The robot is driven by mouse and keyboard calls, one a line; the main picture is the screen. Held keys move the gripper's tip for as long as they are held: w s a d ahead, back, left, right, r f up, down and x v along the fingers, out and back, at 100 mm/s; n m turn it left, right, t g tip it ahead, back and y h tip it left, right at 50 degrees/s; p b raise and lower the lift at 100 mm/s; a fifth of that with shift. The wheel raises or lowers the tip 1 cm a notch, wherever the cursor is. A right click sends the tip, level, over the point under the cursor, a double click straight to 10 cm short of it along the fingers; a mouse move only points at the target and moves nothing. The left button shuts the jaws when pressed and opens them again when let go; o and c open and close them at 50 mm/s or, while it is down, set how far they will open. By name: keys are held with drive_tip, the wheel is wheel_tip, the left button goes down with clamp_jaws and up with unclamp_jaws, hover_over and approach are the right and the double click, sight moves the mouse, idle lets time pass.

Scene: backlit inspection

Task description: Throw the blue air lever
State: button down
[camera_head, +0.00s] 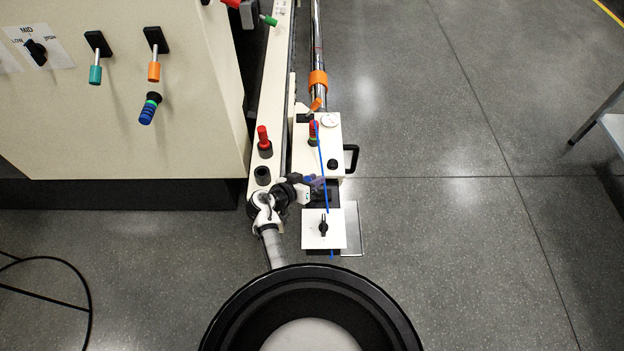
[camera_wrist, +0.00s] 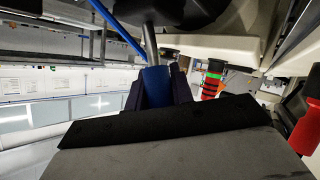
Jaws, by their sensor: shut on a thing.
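The blue air lever (camera_wrist: 155,78) shows in the wrist view as a blue grip on a metal rod that runs up to a dark mount. My gripper (camera_wrist: 158,95) is shut on the blue grip, with a dark finger on each side of it. In the head view my gripper (camera_head: 315,187) reaches in from the left over the narrow cream bench, just above a white plate with a black knob (camera_head: 323,227). The lever is mostly hidden behind my gripper there.
A thin blue line (camera_head: 321,150) runs along the bench beside my gripper. A red-topped stack light (camera_head: 313,132), a gauge (camera_head: 329,121) and a red handle (camera_head: 263,140) stand close by. A cream cabinet (camera_head: 190,150) with teal and orange levers is left. Open floor lies right.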

drive_tip(key=shift+d+r+m+g+y+p, duration=0.4)
drive_tip(key=shift+d+m+y+p, duration=0.1)
drive_tip(key=shift+d+y+p, duration=0.25)
drive_tip(key=d+m+y+p, duration=0.1)
drive_tip(key=d+y+p, duration=0.1)
drive_tip(key=y, duration=0.1)
drive_tip(key=shift+d, duration=0.15)
drive_tip(key=shift+d+f+m+g+y+p, duration=0.2)
drive_tip(key=shift+d+m+y+p, duration=0.2)
drive_tip(key=shift+d+y+p, duration=0.2)
drive_tip(key=shift+d+f+m+g+y+p, duration=0.1)
drive_tip(key=shift+d+f+m+y+p, duration=0.05)
drive_tip(key=shift+d+m+y+p, duration=0.4)
drive_tip(key=shift+d+f+m+y+p, duration=0.15)
drive_tip(key=shift+d+f+y+p, duration=0.1)
drive_tip(key=shift+y, duration=0.3)
drive_tip(key=shift+d+f+m+y+p, duration=0.15)
drive_tip(key=shift+f+y, duration=0.1)
drive_tip(key=shift+y, duration=0.3)
drive_tip(key=c, duration=1.2)
unclamp_jaws()
drive_tip(key=shift+f, duration=0.1)
drive_tip(key=shift+s, duration=0.1)
drive_tip(key=v, duration=1.3)
drive_tip(key=shift+s+r, duration=0.15)
drive_tip(key=shift+r, duration=0.3)
